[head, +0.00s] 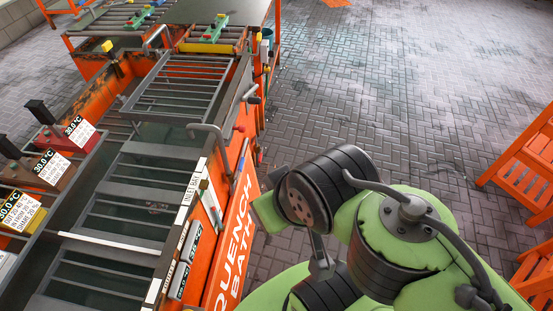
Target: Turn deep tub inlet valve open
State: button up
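The orange quench bath (235,235) runs along the left, with dark slatted racks over its tubs. Along its right side are several small handles: a grey lever with a red part (250,94), a red knob (240,128) and a blue lever (241,156). I cannot tell which of these is the deep tub inlet valve, or whether it is open. A bent grey pipe (207,130) arches over the rim. My green and black arm (340,190) is folded to the right of the bath, apart from the handles.
Temperature readout boxes (52,168) stand along the bath's left side. A roller table with green clamps (213,28) is at the back. Orange slatted racks (525,165) stand at the right edge. The brick floor (390,90) between is clear.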

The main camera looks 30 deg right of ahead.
aim_at(242, 160)
jog(key=z, duration=0.35)
jog(key=i+l+u, duration=0.25)
jog(key=l, duration=0.15)
jog(key=l+u, duration=0.3)
jog(key=i+l+u, duration=0.1)
jog(key=l+u, duration=0.15)
jog(key=l, duration=0.3)
